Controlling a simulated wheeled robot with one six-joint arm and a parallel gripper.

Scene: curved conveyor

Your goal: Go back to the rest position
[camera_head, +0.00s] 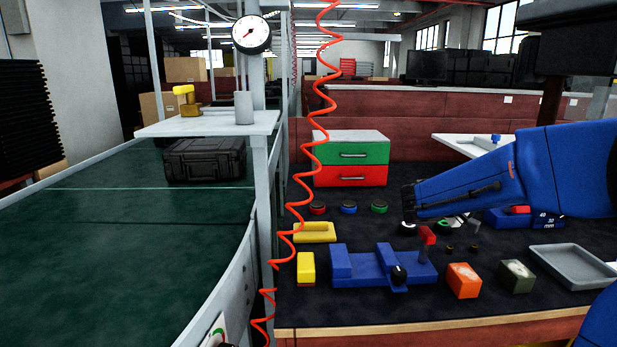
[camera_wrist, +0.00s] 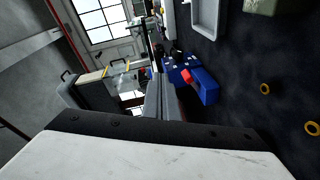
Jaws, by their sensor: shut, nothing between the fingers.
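My arm reaches in from the right over the bench, and its dark end with my gripper (camera_head: 409,198) points left above the dark bench top. In the wrist view the grey fingers of my gripper (camera_wrist: 163,98) are together, with nothing held between them. In the body camera view my gripper is above and behind the blue fixture (camera_head: 365,268) and apart from it. A red piece (camera_head: 427,235) shows below my gripper, near the right end of the fixture.
A green-and-red drawer box (camera_head: 350,165) stands at the back. An orange block (camera_head: 463,281), a dark green block (camera_head: 515,276) and a grey tray (camera_head: 573,266) are at the front right. A coiled red hose (camera_head: 310,150) hangs beside a post; the conveyor (camera_head: 120,235) is left, carrying a black case (camera_head: 205,160).

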